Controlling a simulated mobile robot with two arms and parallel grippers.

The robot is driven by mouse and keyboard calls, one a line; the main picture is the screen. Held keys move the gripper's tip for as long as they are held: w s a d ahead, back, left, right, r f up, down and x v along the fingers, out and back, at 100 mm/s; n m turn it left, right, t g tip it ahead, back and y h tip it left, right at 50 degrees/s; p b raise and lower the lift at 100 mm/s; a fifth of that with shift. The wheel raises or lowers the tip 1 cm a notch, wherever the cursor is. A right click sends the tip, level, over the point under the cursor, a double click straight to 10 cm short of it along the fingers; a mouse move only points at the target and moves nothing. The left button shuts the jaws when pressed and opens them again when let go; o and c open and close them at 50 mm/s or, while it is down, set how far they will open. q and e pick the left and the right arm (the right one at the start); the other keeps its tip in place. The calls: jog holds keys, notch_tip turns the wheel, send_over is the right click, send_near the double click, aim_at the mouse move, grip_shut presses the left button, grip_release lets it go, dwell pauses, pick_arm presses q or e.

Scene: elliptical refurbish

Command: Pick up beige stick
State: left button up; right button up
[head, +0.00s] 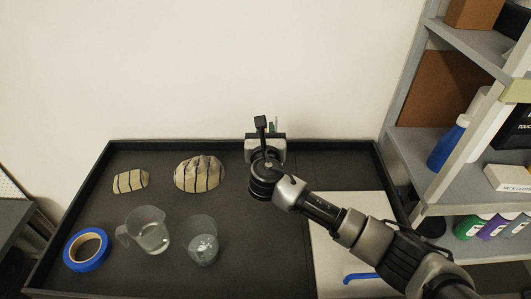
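My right arm reaches in from the lower right over the black tray (335,157). Its gripper (265,146) is at the tray's far edge, near the wall, to the right of the larger striped lump. The wrist hides its fingertips, so I cannot tell whether it is open or shut or holds anything. I see no clear beige stick; the gripper and wrist may hide one. A small greenish upright piece (273,124) shows just behind the gripper, too small to identify. My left gripper is not in view.
Two beige lumps with dark stripes (130,181) (198,174), a clear jug (147,230), a glass (201,247) and a blue tape roll (87,250) are on the tray. A pale board (340,250) with a blue-handled item (361,277) lies right. A shelf (463,178) stands right.

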grip_shut()
jog(key=shift+r, duration=0.1)
